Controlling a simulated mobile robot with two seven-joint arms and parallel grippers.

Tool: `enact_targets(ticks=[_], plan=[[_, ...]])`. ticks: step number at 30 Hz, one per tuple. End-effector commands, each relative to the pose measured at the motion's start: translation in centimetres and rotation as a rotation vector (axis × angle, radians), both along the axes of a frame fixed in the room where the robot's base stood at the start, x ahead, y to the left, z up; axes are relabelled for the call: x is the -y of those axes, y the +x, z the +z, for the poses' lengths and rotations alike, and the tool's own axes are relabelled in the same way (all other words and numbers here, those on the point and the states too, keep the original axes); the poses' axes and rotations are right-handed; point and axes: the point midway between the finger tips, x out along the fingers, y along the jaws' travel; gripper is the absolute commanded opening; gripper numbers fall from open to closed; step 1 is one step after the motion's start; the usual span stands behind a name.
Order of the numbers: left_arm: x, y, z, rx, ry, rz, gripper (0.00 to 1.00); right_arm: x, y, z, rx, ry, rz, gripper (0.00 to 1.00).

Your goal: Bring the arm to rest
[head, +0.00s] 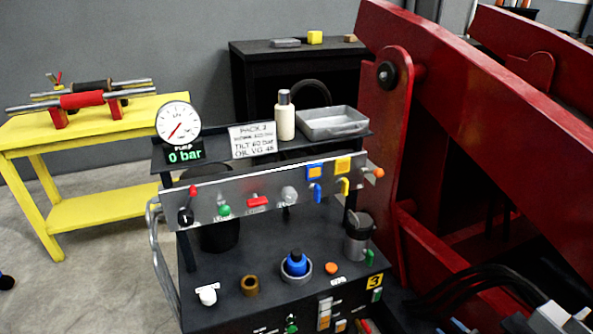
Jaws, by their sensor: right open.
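A large red steel arm (470,85) of the positioner slopes down from upper centre to the right edge, joined by a dark pin to a red upright (382,150). The control bench (230,285) stands left of it, with a lever panel (250,190) carrying red, green, blue and yellow handles. The pump gauge (178,122) has its needle pointing lower left, and its display (185,153) reads 0 bar. My right gripper (555,320) is at the lower right corner, partly cut off, open, and apart from the bench. My left gripper is not in view.
A yellow table (100,122) with red-handled bars stands at the left. A metal tray (333,122) and a cream bottle (284,118) stand on the bench's top shelf. A black cabinet (262,55) is behind. The grey floor at lower left is mostly clear.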

Motion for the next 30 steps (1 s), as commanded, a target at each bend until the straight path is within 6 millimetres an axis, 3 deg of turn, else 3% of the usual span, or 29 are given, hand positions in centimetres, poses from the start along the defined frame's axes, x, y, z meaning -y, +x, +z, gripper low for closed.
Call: enact_targets(ticks=[1,11,21,30], plan=[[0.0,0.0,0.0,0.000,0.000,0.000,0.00,0.2,-0.4,0.3,-0.005,-0.015,0.008,0.41],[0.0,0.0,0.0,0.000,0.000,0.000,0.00,-8.7,-6.1,4.5,-0.091,-0.003,0.061,0.41],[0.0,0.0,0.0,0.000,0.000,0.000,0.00,-16.9,-14.4,12.5,-0.193,0.007,0.124,0.41],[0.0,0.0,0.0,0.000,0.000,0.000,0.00,-20.9,-20.1,19.2,-0.255,0.024,0.160,0.41]])
